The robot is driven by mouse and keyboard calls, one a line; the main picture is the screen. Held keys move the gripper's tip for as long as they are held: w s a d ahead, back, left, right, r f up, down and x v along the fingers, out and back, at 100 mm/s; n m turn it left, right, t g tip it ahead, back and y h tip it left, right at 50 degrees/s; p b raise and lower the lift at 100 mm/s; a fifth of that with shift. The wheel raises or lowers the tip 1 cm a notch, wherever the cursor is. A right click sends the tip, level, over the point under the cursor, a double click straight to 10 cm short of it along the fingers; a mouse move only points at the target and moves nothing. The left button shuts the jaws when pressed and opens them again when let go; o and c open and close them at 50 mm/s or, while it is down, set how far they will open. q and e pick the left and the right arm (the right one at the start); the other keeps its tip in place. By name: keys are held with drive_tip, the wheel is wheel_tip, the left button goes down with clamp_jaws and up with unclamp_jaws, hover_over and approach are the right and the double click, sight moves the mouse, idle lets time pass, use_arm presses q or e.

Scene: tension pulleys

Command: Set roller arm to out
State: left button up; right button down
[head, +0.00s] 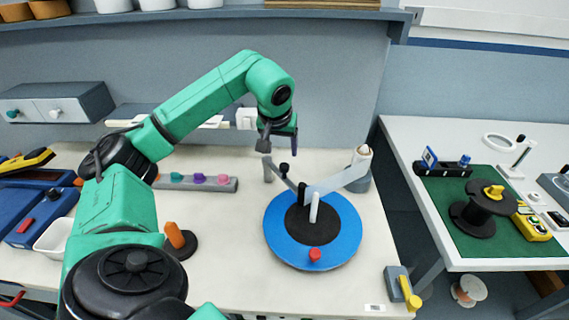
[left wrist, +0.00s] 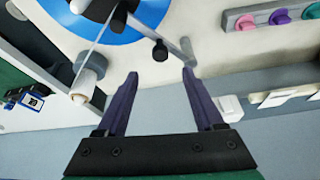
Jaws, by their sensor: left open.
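A blue disc (head: 345,222) with a black centre lies on the pale bench, with a white upright post (head: 314,207) on it. In the left wrist view the knob (left wrist: 160,50) and grey post (left wrist: 188,50) lie just beyond the fingertips. My left gripper (head: 279,150) is open and empty, pointing down above the knob, apart from it. My right gripper is out of view.
A pale band (head: 338,180) runs from the disc's middle to a white-topped roller (head: 361,160) at right. A red knob (head: 315,254) sits at the disc's front. A strip of coloured knobs (head: 198,182) and an orange handle (head: 175,235) are left.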

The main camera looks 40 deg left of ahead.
sight(284, 165)
use_arm(q)
drive_tip(key=p+x, duration=0.1)
drive_tip(key=x, duration=0.8)
drive_tip(key=shift+w+a+f+p, duration=0.15)
drive_tip(key=shift+a+f+p, duration=0.1)
drive_tip(key=shift+f+p, duration=0.1)
drive_tip(key=shift+f, duration=0.15)
clamp_jaws()
drive_tip(key=shift+w, duration=0.1)
idle(0.4)
